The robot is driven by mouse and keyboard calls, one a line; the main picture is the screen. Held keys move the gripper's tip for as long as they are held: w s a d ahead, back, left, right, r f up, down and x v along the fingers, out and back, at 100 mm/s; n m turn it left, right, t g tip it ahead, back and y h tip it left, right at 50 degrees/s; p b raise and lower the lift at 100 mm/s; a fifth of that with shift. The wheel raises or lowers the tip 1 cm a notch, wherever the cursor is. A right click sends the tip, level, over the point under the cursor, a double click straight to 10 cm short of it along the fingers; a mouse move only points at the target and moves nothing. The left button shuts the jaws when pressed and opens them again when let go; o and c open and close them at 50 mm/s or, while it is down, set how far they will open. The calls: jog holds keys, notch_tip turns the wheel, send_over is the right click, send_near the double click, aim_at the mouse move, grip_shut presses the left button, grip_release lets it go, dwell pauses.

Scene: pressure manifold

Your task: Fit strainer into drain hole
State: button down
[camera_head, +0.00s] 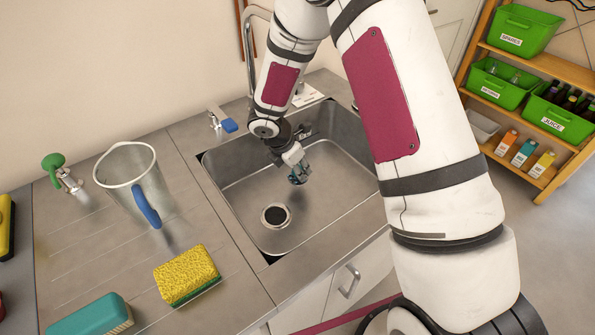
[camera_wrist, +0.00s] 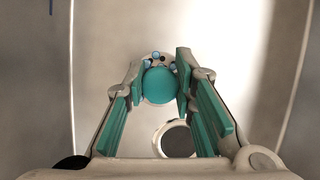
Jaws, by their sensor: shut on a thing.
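My gripper (camera_head: 297,174) is inside the sink basin, pointing down. In the wrist view my gripper (camera_wrist: 161,88) has its teal finger pads on either side of a round teal knob, shut on it. The knob appears to be the top of the strainer (camera_wrist: 159,85); a small part of a paler rim with bluish spots shows beyond it. Most of the strainer is hidden in the head view. The drain hole (camera_head: 275,215) is a dark round opening with a bright rim in the basin floor, lower left of my gripper. The drain hole (camera_wrist: 177,140) also shows between the fingers, apart from the knob.
The sink (camera_head: 235,185) has raised walls around my gripper. A metal jug (camera_head: 125,178) with a blue handle, a yellow sponge (camera_head: 187,274) and a teal brush (camera_head: 90,315) are on the counter to the left. A tall faucet (camera_head: 247,45) stands behind the basin.

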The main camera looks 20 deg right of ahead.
jog(key=s+a+r+b, duration=0.1)
jog(key=s+a+b, duration=0.1)
jog(key=s, duration=1.2)
jog(key=w+a+r+m+g+p, duration=0.2)
jog(key=w+a+r+m+p, duration=0.25)
jog(key=w+a, duration=0.25)
notch_tip(320, 180, down, 10)
jog(key=shift+s+d+f, duration=0.1)
jog(key=shift+f, duration=0.1)
jog(key=c, duration=1.3)
grip_release()
jog(key=shift+c, duration=0.2)
